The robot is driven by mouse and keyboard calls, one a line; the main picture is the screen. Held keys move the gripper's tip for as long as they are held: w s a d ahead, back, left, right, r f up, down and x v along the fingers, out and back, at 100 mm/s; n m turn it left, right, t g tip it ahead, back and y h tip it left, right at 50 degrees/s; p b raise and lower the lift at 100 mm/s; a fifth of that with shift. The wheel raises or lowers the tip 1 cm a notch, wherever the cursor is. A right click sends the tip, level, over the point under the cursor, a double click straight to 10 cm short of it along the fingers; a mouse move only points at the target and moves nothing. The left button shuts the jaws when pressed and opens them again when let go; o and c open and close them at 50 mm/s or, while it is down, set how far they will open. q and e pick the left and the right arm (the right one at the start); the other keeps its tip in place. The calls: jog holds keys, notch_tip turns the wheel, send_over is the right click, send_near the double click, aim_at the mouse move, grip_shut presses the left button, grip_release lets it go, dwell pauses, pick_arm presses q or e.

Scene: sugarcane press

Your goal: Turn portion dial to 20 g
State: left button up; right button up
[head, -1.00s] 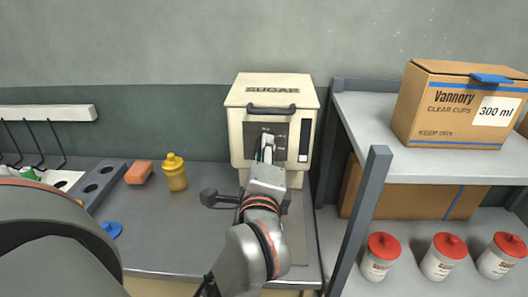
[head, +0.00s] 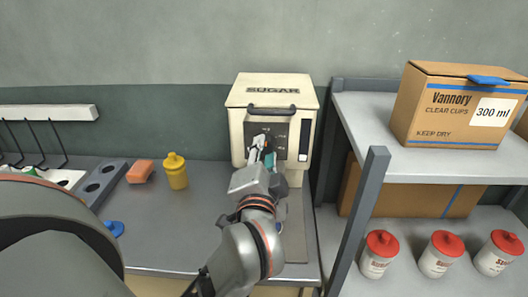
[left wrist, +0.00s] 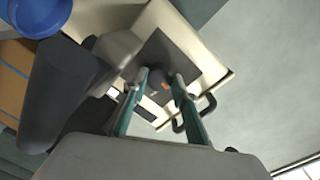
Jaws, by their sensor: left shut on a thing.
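The cream sugar dispenser (head: 236,125) stands against the wall at the back of the counter, with a dark front panel (head: 291,127). The portion dial (left wrist: 157,77) on that panel is dark and mostly hidden by my fingers. My left gripper (head: 264,146) reaches up to the panel from the front and is shut on the dial. In the left wrist view its two teal-sided fingers (left wrist: 160,78) lie on either side of the dial. The marks around the dial are too small to read, so I cannot tell its setting. My right gripper is not in view.
A yellow bottle (head: 176,172), an orange block (head: 140,171) and a grey holed rack (head: 102,182) stand left on the counter. A shelf post (head: 362,220) rises close on the right. The shelf holds a cup box (head: 455,105) above and red-lidded jars (head: 380,254) below.

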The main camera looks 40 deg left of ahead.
pick_arm(q)
jog(key=shift+r+n, duration=0.2)
jog(key=shift+n, duration=0.2)
jog(key=o, duration=0.8)
jog(key=shift+o, duration=1.4)
jog(key=shift+w+f, duration=0.1)
